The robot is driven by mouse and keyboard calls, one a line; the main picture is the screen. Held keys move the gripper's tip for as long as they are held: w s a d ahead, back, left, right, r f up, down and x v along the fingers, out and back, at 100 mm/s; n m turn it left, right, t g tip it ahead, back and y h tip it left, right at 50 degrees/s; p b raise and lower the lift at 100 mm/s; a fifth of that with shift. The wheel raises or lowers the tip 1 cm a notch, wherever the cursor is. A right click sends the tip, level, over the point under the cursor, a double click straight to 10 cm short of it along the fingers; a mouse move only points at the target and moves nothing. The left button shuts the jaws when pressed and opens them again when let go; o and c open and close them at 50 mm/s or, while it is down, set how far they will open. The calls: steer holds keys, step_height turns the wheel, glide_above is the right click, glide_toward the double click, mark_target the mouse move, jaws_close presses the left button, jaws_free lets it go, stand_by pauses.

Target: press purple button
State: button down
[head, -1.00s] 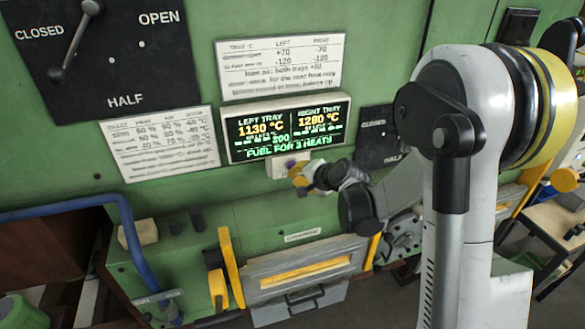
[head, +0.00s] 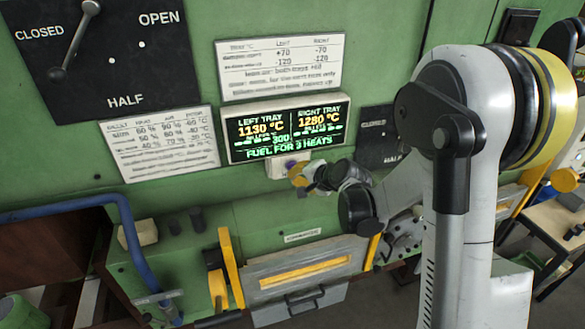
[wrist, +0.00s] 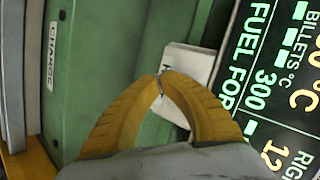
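A small white box (head: 282,162) is mounted just below the furnace display, with a small purple spot, the purple button (head: 290,164), on its face. My gripper (head: 294,172) is right in front of this box, its yellow fingertips at or very near the button. In the wrist view my gripper (wrist: 160,80) has its two fingertips together, with nothing clearly held between them. The white box (wrist: 190,62) shows behind the tips there, and the button is hidden by them. Whether the tips touch the button I cannot tell.
The lit display (head: 288,130) is directly above the box, with a printed sheet (head: 280,66) over it. A lever panel (head: 100,50) is at upper left. Below are a tray with a yellow strip (head: 305,272), yellow posts (head: 231,265) and a blue pipe (head: 128,225).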

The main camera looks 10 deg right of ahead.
steer(key=shift+w, duration=0.15)
steer(key=shift+w+b, duration=0.3)
steer(key=shift+w+a, duration=0.1)
steer(key=shift+w, duration=0.3)
stand_by(0.7)
steer(key=shift+s+b, duration=0.15)
steer(key=shift+b, duration=0.15)
steer(key=shift+s, duration=0.7)
steer(key=shift+s+d+b, duration=0.15)
steer(key=shift+s+b, duration=0.25)
steer(key=shift+s, duration=0.85)
steer(key=shift+s+d+b, duration=0.1)
steer(key=shift+s+b, duration=0.25)
steer(key=shift+s, duration=0.9)
